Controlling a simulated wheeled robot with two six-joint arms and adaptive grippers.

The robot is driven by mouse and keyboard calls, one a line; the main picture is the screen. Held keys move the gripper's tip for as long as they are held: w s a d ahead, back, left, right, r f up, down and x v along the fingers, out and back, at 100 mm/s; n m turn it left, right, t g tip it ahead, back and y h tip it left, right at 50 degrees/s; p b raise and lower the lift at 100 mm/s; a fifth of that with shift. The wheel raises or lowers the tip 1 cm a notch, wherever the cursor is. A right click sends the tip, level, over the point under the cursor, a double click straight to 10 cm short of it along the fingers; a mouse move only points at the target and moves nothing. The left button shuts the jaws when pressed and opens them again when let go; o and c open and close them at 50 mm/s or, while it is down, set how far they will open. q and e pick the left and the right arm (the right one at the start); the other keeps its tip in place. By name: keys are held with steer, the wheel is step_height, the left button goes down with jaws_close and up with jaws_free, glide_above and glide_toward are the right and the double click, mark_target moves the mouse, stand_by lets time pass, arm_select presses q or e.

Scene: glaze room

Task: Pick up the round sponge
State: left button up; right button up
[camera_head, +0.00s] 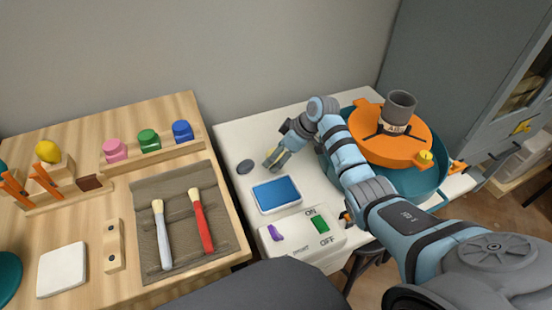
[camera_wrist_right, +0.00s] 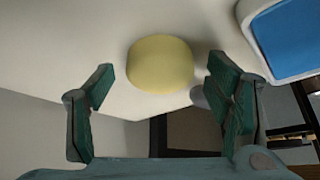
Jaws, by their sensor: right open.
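The round sponge (camera_wrist_right: 160,63) is pale yellow and lies on the white tabletop. In the right wrist view it sits between and slightly beyond the fingertips, with a gap on each side. My right gripper (camera_wrist_right: 160,72) is open and empty. In the head view my right gripper (camera_head: 274,160) is low over the white table, and its fingers hide most of the sponge, leaving only a little yellow visible. My left gripper is in neither view.
A blue-topped tray (camera_head: 277,194) lies just in front of the gripper, and a grey oval piece (camera_head: 245,167) beside it. An ON/OFF switch box (camera_head: 300,233) is nearer. An orange wheel (camera_head: 390,140) in a teal basin stands right. A wooden table (camera_head: 100,225) with brushes is left.

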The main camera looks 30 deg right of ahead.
steer(key=c, duration=0.9)
steer(key=shift+r, duration=0.15)
step_height(320, 180, up, 20)
steer(key=p, duration=0.5)
steer(key=shift+o, duration=0.4)
